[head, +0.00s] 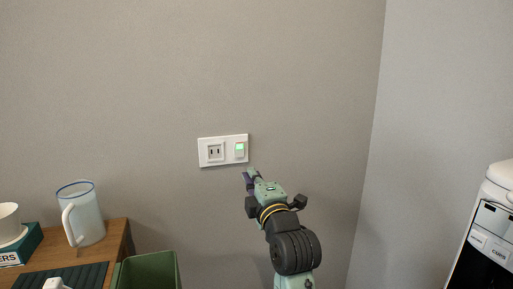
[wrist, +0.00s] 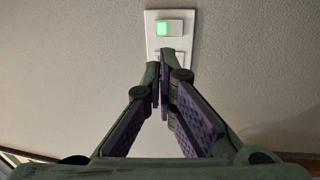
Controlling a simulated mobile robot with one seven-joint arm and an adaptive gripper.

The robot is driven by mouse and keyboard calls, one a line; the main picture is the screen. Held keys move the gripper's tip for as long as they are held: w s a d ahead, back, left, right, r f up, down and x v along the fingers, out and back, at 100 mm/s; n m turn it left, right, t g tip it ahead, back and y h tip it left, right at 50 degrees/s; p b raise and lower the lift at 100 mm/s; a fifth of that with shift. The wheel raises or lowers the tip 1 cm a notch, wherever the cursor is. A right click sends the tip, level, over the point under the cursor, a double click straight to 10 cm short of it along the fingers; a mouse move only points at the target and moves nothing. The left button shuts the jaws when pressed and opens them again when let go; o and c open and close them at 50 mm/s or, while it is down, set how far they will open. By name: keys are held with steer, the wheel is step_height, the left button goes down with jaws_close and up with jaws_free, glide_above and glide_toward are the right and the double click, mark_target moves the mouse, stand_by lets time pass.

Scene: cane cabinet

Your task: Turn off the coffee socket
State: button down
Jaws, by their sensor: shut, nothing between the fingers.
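The coffee socket is a white wall plate (head: 205,161) with a two-slot outlet on its left and a switch (head: 239,151) with a lit green light on its right. My gripper (head: 249,175) is just below the right end of the plate in the head view. In the wrist view, the plate (wrist: 152,17) stands upright at the top, with the green-lit switch (wrist: 174,28) above my fingertips. The shut fingers (wrist: 164,60) hold nothing and cover the lower part of the plate. I cannot tell whether the tips touch it.
A wooden cabinet (head: 122,232) at lower left carries a white mug (head: 88,222), a white cup (head: 8,222) on a green box and a dark mat. A green bin (head: 150,272) stands beside it. A white and black machine (head: 493,222) is at right. The wall around the plate is clear.

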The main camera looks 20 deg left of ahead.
steer(key=shift+w+d+f, duration=0.25)
steer(key=shift+w+d, duration=0.1)
steer(key=shift+d, duration=0.05)
steer(key=p, duration=0.5)
glide_toward(240, 148)
steer(key=x, duration=0.6)
steer(key=shift+a+r, duration=0.1)
steer(key=shift+r, duration=0.05)
steer(key=shift+w+a, duration=0.2)
steer(key=shift+w, duration=0.15)
